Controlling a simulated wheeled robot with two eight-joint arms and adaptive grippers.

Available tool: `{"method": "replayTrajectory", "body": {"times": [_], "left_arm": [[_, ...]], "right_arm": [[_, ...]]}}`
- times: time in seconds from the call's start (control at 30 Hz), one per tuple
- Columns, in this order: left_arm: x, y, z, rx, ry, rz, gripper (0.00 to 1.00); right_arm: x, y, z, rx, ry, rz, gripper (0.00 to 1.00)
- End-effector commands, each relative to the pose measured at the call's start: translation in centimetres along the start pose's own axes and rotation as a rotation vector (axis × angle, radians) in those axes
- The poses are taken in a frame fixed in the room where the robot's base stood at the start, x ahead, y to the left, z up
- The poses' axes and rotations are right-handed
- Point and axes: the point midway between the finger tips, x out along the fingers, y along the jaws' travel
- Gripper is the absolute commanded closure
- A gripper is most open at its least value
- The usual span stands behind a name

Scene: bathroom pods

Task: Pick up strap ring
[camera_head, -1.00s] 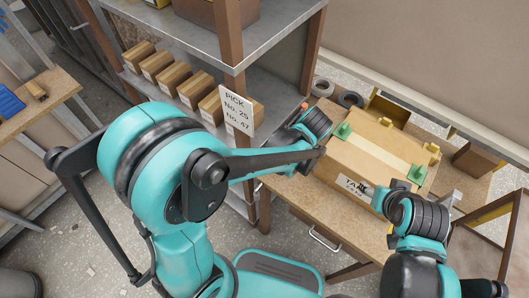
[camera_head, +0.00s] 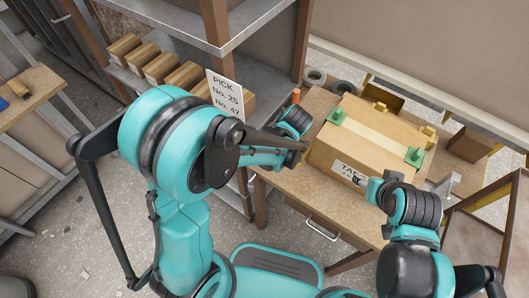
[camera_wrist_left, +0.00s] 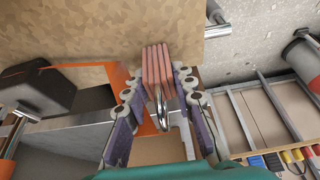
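In the left wrist view the strap ring is a silver metal loop (camera_wrist_left: 161,108) below a stack of pinkish strap bands (camera_wrist_left: 157,66). My left gripper (camera_wrist_left: 156,84) has its two jointed fingers on either side of the bands and ring. The fingers are spread, with a gap beside the ring, so the gripper looks open. In the head view the ring cannot be made out, and my left wrist is near the shelf post. My right gripper (camera_head: 362,186) is at the front of the cardboard box (camera_head: 345,152), by its label; its fingers are too small to read.
The box has green (camera_head: 336,116) and yellow corner pieces and stands on a wooden table (camera_head: 285,180). A shelf with several small cartons (camera_head: 160,68) and a PICK sign (camera_head: 226,91) is to its left. A speckled tan surface (camera_wrist_left: 60,30) is close above my left fingers.

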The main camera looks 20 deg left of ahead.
Motion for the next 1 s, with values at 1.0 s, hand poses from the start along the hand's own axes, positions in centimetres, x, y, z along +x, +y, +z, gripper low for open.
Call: {"method": "replayTrajectory", "body": {"times": [1.0], "left_arm": [[-9.2,0.0,-3.8,0.0,0.0,0.0,1.0]], "right_arm": [[-3.5,0.0,-2.5,0.0,0.0,0.0,0.48]]}}
